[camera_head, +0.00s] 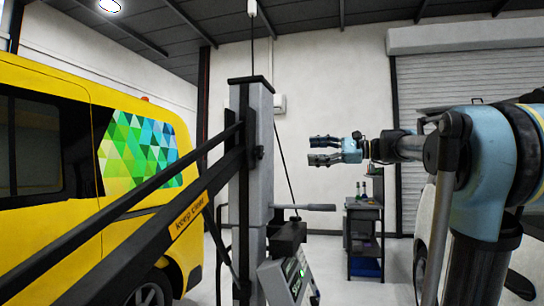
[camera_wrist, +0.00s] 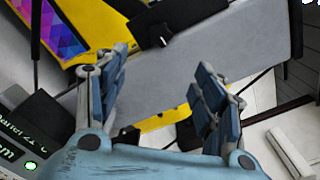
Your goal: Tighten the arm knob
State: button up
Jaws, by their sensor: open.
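A grey upright column (camera_head: 262,110) carries long black slanted arms (camera_head: 150,190). A small black knob (camera_head: 258,152) sits on the column's side where the arms meet it. In the wrist view a black knob with a round centre (camera_wrist: 152,32) shows on a black clamp against the grey column (camera_wrist: 240,45), ahead of and a little left of the middle of my fingers. My gripper (camera_head: 316,150) is open and empty, pointing left at about the knob's height with a gap to the column. Its blue fingers (camera_wrist: 165,75) stand apart, with nothing between them.
A yellow van (camera_head: 55,205) with a coloured pattern stands at the left. A control box with a green display (camera_head: 298,282) hangs low on the column, under a grey lever (camera_head: 310,207). A dark shelf cart (camera_head: 364,225) stands behind. A white roller door (camera_head: 440,90) is at the right.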

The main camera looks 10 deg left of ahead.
aim_at(262, 152)
jog(key=a, duration=0.5)
jog(key=w+a, duration=0.1)
jog(key=a, duration=1.1)
jog(key=shift+w+a, duration=0.1)
jog(key=shift+w, duration=0.05)
jog(key=c, duration=1.1)
